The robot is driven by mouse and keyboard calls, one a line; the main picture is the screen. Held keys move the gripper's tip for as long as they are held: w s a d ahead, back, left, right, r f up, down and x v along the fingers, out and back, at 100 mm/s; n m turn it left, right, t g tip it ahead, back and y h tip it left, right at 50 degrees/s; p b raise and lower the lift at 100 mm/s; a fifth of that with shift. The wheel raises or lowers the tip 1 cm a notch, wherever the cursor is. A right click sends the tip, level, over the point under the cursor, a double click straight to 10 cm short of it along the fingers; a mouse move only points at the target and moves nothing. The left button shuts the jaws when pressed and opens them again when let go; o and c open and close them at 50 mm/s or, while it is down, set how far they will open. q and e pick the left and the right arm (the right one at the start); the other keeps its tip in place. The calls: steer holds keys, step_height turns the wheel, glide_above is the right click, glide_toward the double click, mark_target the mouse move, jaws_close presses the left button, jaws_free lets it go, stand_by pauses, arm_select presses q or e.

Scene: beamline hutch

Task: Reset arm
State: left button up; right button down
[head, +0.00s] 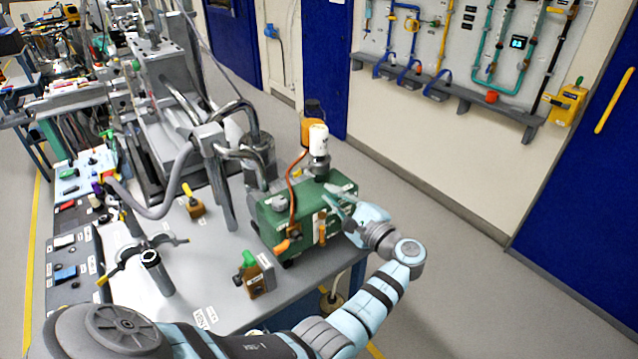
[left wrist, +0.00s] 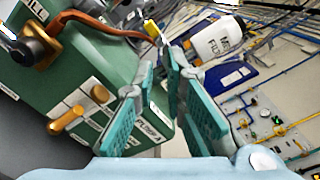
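My left arm reaches in from the bottom of the head view, and its left gripper (head: 340,202) is at the right end of a green box-shaped pump (head: 275,228). In the left wrist view the teal finger pads of the left gripper (left wrist: 165,88) stand apart, with nothing held between them. The green pump (left wrist: 100,50) is close on the left there, with small orange knobs on its labelled face. Whether a finger touches the pump I cannot tell. A white filter canister (head: 318,142) stands on the pump; it also shows beyond the fingers (left wrist: 220,38). My right gripper is out of view.
The grey bench (head: 205,265) holds metal pipes (head: 220,175), a green-knobbed block (head: 258,278) and a black-topped post (head: 155,270). A wall panel (head: 460,50) with coloured pipes is at the upper right. The floor (head: 450,265) right of the bench is clear.

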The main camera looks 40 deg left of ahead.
arm_select(q)
steer(key=v, duration=0.4)
steer(key=shift+d, duration=0.1)
